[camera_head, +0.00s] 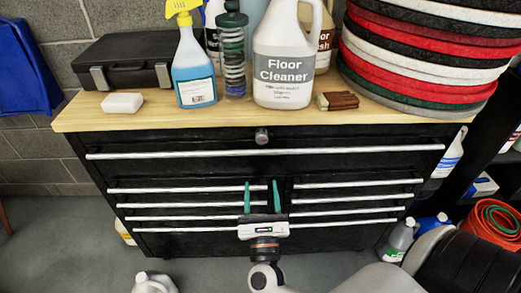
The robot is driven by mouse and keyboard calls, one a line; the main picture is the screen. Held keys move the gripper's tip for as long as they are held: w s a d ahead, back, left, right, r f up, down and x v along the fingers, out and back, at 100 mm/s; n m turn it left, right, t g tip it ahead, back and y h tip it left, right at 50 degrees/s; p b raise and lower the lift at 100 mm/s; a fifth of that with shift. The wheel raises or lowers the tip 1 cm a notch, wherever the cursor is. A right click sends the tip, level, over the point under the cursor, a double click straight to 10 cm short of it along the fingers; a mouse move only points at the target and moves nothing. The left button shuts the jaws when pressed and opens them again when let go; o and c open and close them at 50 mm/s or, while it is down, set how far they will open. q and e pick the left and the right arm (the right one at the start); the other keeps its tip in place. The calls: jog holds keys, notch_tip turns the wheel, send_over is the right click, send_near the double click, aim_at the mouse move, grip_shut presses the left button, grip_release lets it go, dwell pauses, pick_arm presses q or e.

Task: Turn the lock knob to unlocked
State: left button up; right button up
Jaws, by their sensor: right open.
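The lock knob (262,136) is a small round silvery knob at the top middle of the black tool cabinet (190,143), just under the wooden top. Its turned position is too small to tell. My right gripper (262,184) is in front of the cabinet's drawers, below the knob in the picture. Its two teal fingers point up and stand apart with nothing between them. It is apart from the knob. My left gripper is not in view.
A long drawer handle (265,152) runs below the knob. On the wooden top (225,115) stand a black case (124,60), a blue spray bottle (193,72), a floor cleaner jug (284,60) and a stack of round pads (425,50).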

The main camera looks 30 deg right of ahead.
aim_at(262, 140)
jog(key=shift+m, duration=0.4)
jog(key=p+x, duration=0.1)
jog(key=x, duration=0.3)
jog(key=p+x, duration=0.1)
jog(key=x, duration=0.3)
jog(key=p+x, duration=0.1)
jog(key=x, duration=0.3)
jog(key=shift+s+d+r, duration=0.3)
jog(key=shift+d+r, duration=0.05)
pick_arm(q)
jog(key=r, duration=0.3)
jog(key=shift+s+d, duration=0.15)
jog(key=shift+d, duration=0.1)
pick_arm(e)
jog(key=shift+c, duration=0.2)
jog(key=c, duration=0.9)
